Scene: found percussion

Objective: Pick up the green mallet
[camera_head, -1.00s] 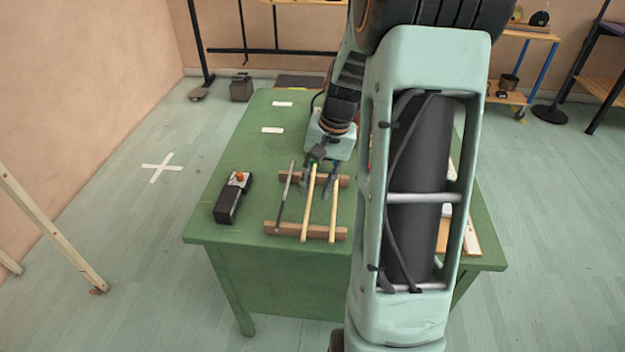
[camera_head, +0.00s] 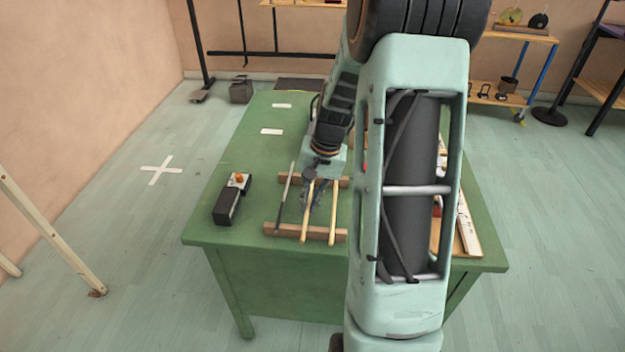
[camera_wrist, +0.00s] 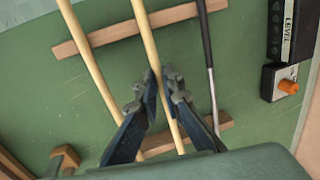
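Several mallets lie side by side across two brown wooden bars (camera_head: 330,234) on a green table. The middle one has a pale wooden stick (camera_head: 306,215); it also shows in the wrist view (camera_wrist: 145,32). Another pale stick (camera_head: 333,212) lies to its right in the head view, and a dark, thin one (camera_head: 284,195) to its left. No mallet head is clearly visible, so I cannot tell by colour which is green. My gripper (camera_head: 311,192) points down at the middle stick.
A black box with an orange knob (camera_head: 239,178) lies left of the bars. White strips (camera_head: 272,131) mark the table's far left. My arm hides much of the table's right side, where a pale board (camera_head: 467,230) shows.

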